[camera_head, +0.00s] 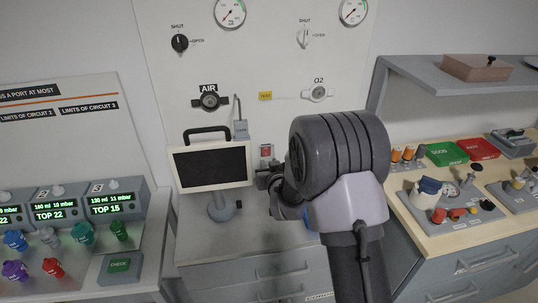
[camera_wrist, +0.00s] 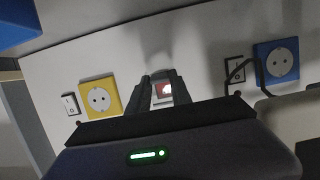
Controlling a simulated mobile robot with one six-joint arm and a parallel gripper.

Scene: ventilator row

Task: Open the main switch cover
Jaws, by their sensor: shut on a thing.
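The main switch (camera_head: 266,151) is a small red square in a grey frame on the wall panel, right of the monitor. It also shows in the wrist view, its red face (camera_wrist: 165,89) between my two fingers. My gripper (camera_head: 264,178) is just below and in front of it in the head view. In the wrist view my gripper (camera_wrist: 160,78) has its fingertips close together at the switch, shut on its cover. The cover itself is hard to make out; the fingers and blur hide its edges, and I cannot tell its angle.
A monitor (camera_head: 211,167) on a stand is close left of my gripper. The wrist view shows a yellow socket (camera_wrist: 99,98) to the left and a blue socket (camera_wrist: 277,62) with a black cable to the right. A wooden-topped bench (camera_head: 440,228) stands at right.

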